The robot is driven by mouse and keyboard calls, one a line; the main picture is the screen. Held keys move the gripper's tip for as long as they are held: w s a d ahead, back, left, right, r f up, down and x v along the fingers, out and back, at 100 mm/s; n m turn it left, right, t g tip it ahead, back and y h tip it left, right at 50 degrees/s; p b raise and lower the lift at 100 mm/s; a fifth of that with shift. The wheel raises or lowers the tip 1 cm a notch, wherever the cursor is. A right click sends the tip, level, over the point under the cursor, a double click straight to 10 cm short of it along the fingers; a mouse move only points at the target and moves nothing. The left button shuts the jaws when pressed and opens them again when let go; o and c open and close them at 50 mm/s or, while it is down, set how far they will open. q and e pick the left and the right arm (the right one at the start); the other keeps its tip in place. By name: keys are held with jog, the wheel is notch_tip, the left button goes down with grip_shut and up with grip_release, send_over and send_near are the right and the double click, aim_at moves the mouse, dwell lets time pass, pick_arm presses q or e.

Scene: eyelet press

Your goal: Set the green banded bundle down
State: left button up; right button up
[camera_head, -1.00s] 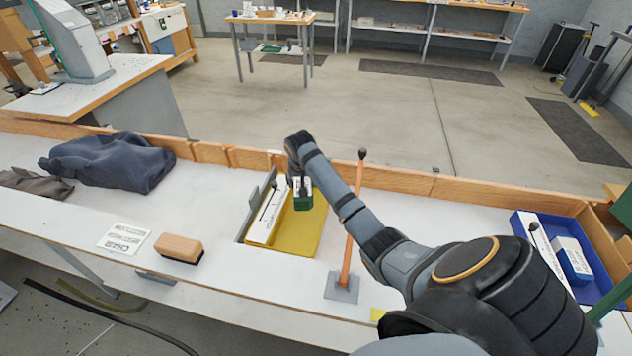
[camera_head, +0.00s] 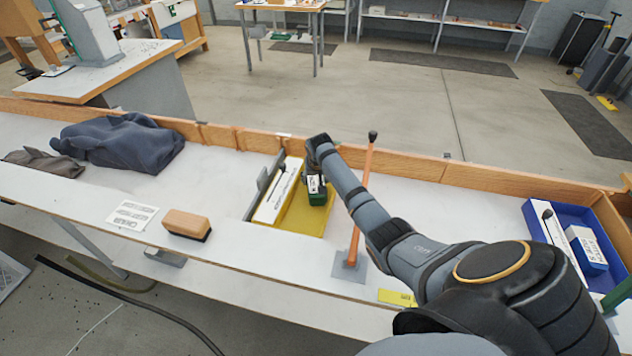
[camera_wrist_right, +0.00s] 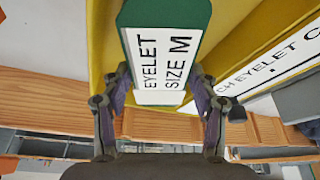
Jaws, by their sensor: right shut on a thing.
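The green banded bundle (camera_head: 318,198) has a white label and is between the fingers of my right gripper (camera_head: 316,178). In the right wrist view, the bundle (camera_wrist_right: 165,20) reads "EYELET SIZE M", and the fingers of the gripper (camera_wrist_right: 160,92) are on either side of its near end. The bundle is at the yellow tray (camera_head: 298,226), over its right part. I cannot tell whether it touches the tray floor. The tray's yellow surface also shows in the right wrist view (camera_wrist_right: 228,32). My left gripper is out of view.
A white labelled strip (camera_head: 275,196) lines the tray's left side. An orange post (camera_head: 361,205) on a grey base stands to the right.

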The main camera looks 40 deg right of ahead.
jog(key=shift+w+f, duration=0.1)
jog(key=shift+f, duration=0.35)
jog(key=shift+f, duration=0.1)
jog(key=o, duration=1.4)
jog(key=p+v, duration=0.1)
jog(key=v, duration=1.1)
